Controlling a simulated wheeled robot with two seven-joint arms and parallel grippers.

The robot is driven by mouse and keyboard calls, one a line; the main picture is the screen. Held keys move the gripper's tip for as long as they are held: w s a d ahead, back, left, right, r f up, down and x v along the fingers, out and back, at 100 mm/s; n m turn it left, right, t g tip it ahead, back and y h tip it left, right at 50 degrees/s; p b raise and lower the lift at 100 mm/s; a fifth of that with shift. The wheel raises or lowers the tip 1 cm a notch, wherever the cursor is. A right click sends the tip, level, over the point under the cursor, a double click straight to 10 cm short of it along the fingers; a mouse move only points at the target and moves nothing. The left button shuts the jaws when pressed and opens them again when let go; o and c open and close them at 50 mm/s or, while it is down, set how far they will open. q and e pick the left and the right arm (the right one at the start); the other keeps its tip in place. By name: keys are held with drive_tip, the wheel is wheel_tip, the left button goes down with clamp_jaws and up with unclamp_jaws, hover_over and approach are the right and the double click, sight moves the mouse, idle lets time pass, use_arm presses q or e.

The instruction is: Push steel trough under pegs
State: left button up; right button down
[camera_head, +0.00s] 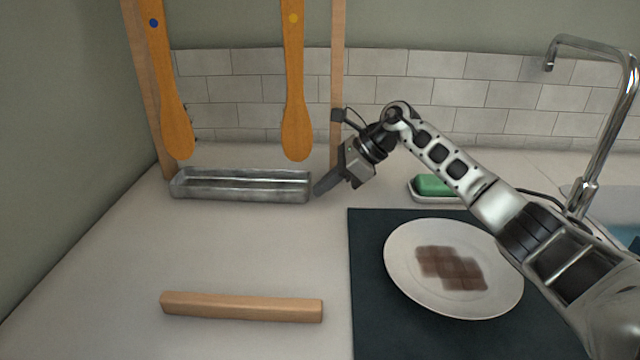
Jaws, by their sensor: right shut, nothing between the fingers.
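The steel trough (240,194) is a long, shallow metal tray on the counter near the back left. It lies below two hanging orange wooden paddles, a left one with a blue dot (168,90) and a right one with a yellow dot (293,90). Any pegs are not clearly visible. My right gripper (320,190) is shut and empty, its fingertips at the right end of the trough. I cannot tell whether they touch it. My left gripper is out of view.
A wooden bar (240,307) lies on the counter in front. A stained white plate (400,270) sits on a dark mat (368,335). A green sponge (433,185) in a dish and a chrome faucet (590,170) are at right. Wooden posts (337,75) flank the trough. Counter between trough and bar is clear.

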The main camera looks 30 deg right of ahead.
drive_tip(key=shift+s+d, duration=0.1)
drive_tip(key=shift+d, duration=0.15)
drive_tip(key=s+d, duration=0.1)
drive_tip(key=d, duration=0.1)
drive_tip(key=s+d, duration=0.1)
drive_tip(key=shift+d+b, duration=0.4)
use_arm(q)
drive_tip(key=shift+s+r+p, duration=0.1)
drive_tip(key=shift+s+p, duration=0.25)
drive_tip(key=shift+p, duration=0.05)
use_arm(e)
drive_tip(key=v, duration=0.9)
drive_tip(key=shift+r, duration=0.4)
